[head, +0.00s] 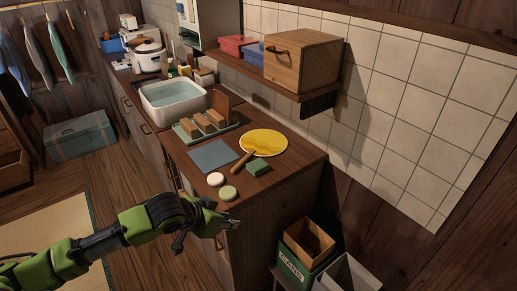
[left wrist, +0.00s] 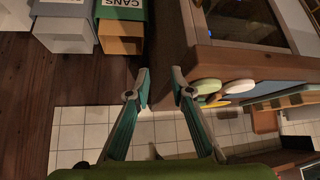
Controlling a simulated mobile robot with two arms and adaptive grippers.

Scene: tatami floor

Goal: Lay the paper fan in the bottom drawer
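A round yellow fan (head: 265,142) with a brown handle lies flat on the wooden counter; a thin yellow edge of it (left wrist: 217,103) shows in the left wrist view. My left gripper (head: 212,223) is in front of the counter's near corner, apart from the fan. In the left wrist view its two fingers (left wrist: 158,95) are spread with nothing between them. A wooden chest (head: 12,160) at the far left edge has what looks like a pulled-out drawer, mostly cut off. I cannot tell if it is the bottom one. My right gripper is not in view.
Near the fan lie a green sponge-like block (head: 258,168), a blue-grey sheet (head: 212,155), a white disc (head: 216,179) and a green disc (head: 228,193). Bins (head: 300,262) stand right of the counter. A blue trunk (head: 80,137) stands at the back left; floor (head: 120,175) between is clear.

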